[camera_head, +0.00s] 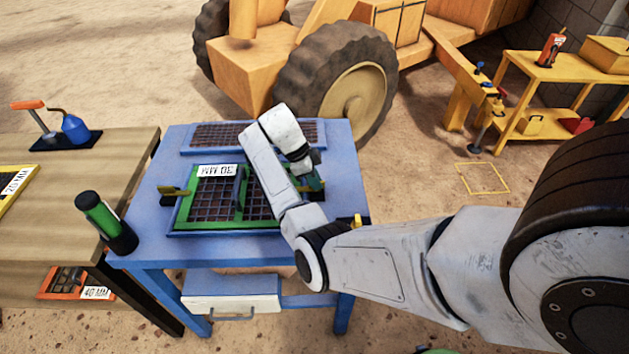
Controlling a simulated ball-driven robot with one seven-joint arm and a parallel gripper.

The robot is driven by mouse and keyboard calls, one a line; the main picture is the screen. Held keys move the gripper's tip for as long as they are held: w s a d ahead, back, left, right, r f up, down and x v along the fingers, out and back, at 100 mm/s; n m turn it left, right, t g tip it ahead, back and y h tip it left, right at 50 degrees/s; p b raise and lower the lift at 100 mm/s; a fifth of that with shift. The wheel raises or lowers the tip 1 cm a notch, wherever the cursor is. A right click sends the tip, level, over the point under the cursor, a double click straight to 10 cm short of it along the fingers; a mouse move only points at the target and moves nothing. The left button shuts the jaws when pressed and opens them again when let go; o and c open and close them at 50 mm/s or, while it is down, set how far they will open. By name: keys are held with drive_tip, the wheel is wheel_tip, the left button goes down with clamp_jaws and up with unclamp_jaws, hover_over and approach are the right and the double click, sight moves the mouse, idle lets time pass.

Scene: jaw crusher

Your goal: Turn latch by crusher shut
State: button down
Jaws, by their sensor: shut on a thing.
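A blue table (345,150) carries a green-framed screen (183,213) labelled 30 MM, lying flat in a blue surround. A yellow-olive latch (170,190) is at the screen's left side, pointing outward to the left. My wrist and forearm cover most of that spot, so the latch's shape and angle are hidden.
A yellow wheeled machine (252,70) stands behind the table. An empty mesh panel (215,136) lies along the table's back. A wooden bench (60,220) adjoins at left.

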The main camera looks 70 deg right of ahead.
drive_tip(key=shift+s+a+f, duration=0.1)
drive_tip(key=shift+f, duration=0.2)
drive_tip(key=c, duration=1.2)
unclamp_jaws()
drive_tip(key=shift+r, duration=0.1)
drive_tip(key=shift+r, duration=0.15)
drive_tip(key=p+v, duration=0.1)
drive_tip(key=v, duration=0.9)
drive_tip(key=shift+w+r, duration=0.2)
drive_tip(key=shift+r, duration=0.05)
